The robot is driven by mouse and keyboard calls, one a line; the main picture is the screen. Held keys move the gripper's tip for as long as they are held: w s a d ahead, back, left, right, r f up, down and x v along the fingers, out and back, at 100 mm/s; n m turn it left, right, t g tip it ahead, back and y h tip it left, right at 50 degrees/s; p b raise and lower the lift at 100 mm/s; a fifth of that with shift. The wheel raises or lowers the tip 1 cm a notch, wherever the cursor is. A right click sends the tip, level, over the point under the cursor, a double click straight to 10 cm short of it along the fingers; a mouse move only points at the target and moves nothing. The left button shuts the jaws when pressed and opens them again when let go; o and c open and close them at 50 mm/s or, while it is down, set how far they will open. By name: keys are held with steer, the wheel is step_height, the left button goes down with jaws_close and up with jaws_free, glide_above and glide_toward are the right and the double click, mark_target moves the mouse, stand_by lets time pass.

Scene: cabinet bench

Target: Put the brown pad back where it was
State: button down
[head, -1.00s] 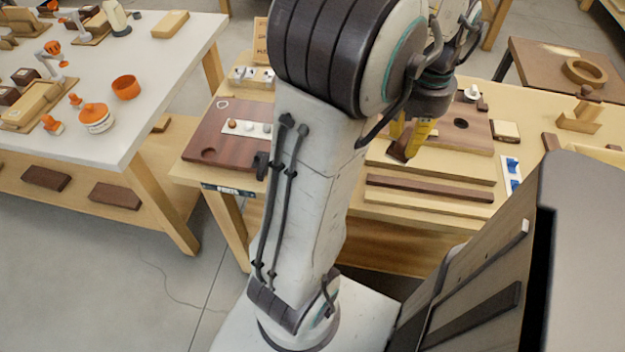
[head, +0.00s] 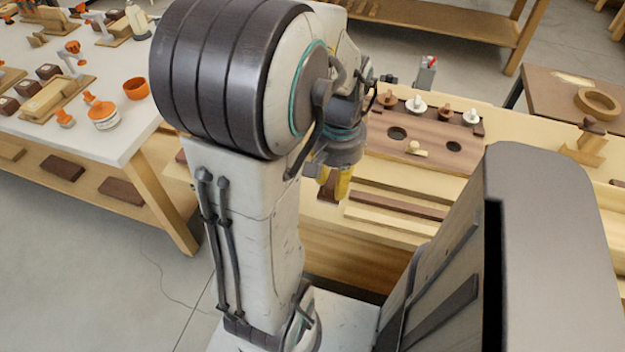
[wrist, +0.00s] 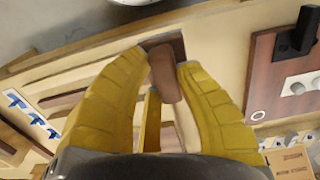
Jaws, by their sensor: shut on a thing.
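In the head view my gripper (head: 338,180) is low over the front of the bench, left of a long dark strip. The brown pad (head: 328,188) shows there as a small dark piece, partly hidden by the fingers. I cannot tell whether it touches the bench. My arm hides the bench's left part in the head view.
A wooden board (head: 425,150) with dark round holes lies right of my gripper, with white and brown knobs along its back. The dark strip (head: 400,205) lies in front. A reddish board (wrist: 275,75) with a black handle shows in the wrist view, near a cardboard box (wrist: 292,162).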

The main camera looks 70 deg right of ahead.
steer(key=w+d+f+p, duration=0.1)
steer(key=w+d+f, duration=0.1)
steer(key=w, duration=0.1)
steer(key=w+d+f, duration=0.3)
steer(key=shift+w+d+p, duration=0.15)
steer(key=shift+d+p, duration=0.2)
steer(key=shift+p, duration=0.05)
steer(key=shift+f+p, duration=0.7)
steer(key=shift+f, duration=1.35)
steer(key=shift+f, duration=0.15)
steer(key=c, duration=1)
jaws_free()
steer(key=shift+c, duration=0.2)
step_height(320, 180, up, 12)
steer(key=shift+w+r+b, duration=0.15)
steer(key=shift+r+b, duration=0.05)
steer(key=shift+b, duration=0.25)
